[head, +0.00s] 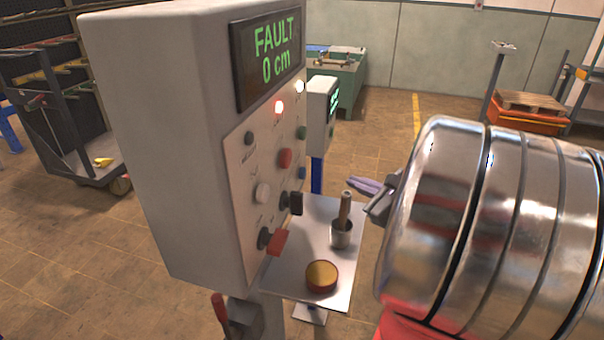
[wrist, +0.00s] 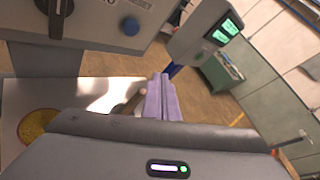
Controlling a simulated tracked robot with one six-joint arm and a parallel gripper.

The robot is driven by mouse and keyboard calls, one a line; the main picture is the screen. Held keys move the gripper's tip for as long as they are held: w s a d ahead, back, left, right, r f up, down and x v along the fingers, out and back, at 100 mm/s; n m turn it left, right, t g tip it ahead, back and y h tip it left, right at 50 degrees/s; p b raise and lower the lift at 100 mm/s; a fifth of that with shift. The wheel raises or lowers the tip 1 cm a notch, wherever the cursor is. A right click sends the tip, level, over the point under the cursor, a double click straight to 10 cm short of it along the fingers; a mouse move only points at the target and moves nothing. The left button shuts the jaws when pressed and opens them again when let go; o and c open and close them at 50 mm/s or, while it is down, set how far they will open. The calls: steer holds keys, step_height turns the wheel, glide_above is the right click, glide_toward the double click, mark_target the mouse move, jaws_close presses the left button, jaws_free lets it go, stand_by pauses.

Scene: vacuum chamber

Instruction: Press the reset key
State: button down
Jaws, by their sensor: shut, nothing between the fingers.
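A grey control box (head: 160,130) has a display (head: 270,55) reading "FAULT 0 cm". Its panel carries a dark green button (head: 249,137), a red button (head: 285,158), a green button (head: 301,132), a pale button (head: 263,193) and a blue button (head: 302,172). The labels are too small to read, so I cannot tell which is the reset key. My gripper (head: 362,185) is shut and empty, with purple fingers, right of the panel and apart from it.
Below the panel, a metal shelf (head: 290,274) holds a cup (head: 341,236) with a wooden-handled tool and a round red-rimmed yellow tin (head: 321,276). A black knob (head: 296,204) and a red-handled knob (head: 277,242) stick out from the panel. A second box (head: 321,105) stands behind.

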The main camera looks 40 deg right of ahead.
mark_target(303, 173)
steer(key=w+a, duration=0.5)
steer(key=w, duration=0.2)
steer(key=shift+a, duration=0.25)
stand_by(0.3)
stand_by(1.8)
steer(key=shift+w+a, duration=0.25)
steer(key=shift+w, duration=0.1)
steer(key=shift+w+a, duration=0.3)
steer(key=shift+w, duration=0.1)
stand_by(1.4)
steer(key=shift+s, duration=0.1)
steer(key=shift+s+d, duration=0.55)
steer(key=shift+s, duration=0.1)
